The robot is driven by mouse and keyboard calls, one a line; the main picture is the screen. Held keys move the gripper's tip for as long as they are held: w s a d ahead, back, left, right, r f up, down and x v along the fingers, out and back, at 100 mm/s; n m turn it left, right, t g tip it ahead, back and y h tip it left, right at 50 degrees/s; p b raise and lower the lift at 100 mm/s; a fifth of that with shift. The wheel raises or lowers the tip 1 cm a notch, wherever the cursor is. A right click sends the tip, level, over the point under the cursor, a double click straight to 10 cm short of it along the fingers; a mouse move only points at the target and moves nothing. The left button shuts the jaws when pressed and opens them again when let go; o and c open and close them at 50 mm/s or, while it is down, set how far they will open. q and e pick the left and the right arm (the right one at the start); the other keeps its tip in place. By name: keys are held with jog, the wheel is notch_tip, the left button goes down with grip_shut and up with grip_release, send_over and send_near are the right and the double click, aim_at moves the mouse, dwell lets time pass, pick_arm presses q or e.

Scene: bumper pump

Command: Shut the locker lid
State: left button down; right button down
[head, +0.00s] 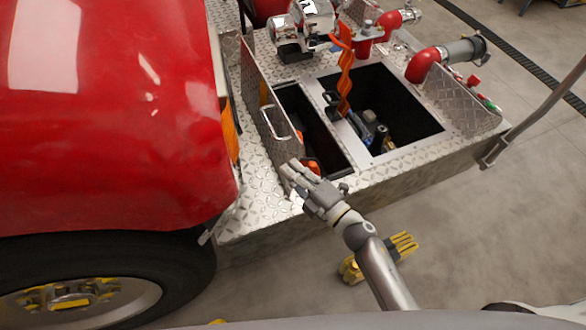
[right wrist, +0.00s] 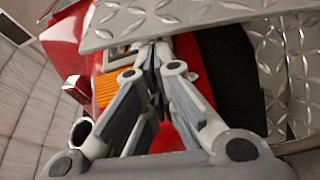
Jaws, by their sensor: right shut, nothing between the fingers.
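The locker lid (head: 262,100) is a diamond-plate panel with a bar handle (head: 276,122). In the head view it stands raised along the left side of the open locker (head: 305,125), where orange things show in the dark inside. My right gripper (head: 287,169) is shut and empty, at the lid's near lower end. I cannot tell whether it touches the lid. In the right wrist view the shut fingers (right wrist: 150,50) point at a diamond-plate edge (right wrist: 180,18), which seems to be the lid's. My left gripper is not in view.
A wider open compartment (head: 425,115) lies to the right, with hose fittings inside. The red truck body (head: 110,110) is close on the left. A yellow object (head: 403,245) lies on the floor near my right arm.

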jog(key=w+d+f+m+t+h+b, duration=0.1)
jog(key=d+f+m+b, duration=0.3)
jog(key=d+m+b, duration=0.1)
jog(key=w+d+f+m+t+b, duration=0.2)
jog(key=d+f+m+b, duration=0.2)
jog(key=d+m+b, duration=0.1)
jog(key=w+d+f+m+t+h+b, duration=0.1)
jog(key=w+d+f+m+t+b, duration=0.1)
jog(key=d+f+m+b, duration=0.2)
jog(key=shift+w+d+m+h+b, duration=0.15)
jog(key=shift+d+m+h+b, duration=0.15)
jog(key=shift+d+m+b, duration=0.8)
jog(key=shift+w+d+f+m+t+h+b, duration=0.15)
jog(key=shift+d+f+m+h+b, duration=0.15)
jog(key=shift+f+m, duration=0.3)
jog(key=shift+s+d+f+m+t+h+b, duration=0.15)
jog(key=shift+f+m+h+b, duration=0.2)
jog(key=shift+m, duration=0.35)
jog(key=shift+w, duration=0.1)
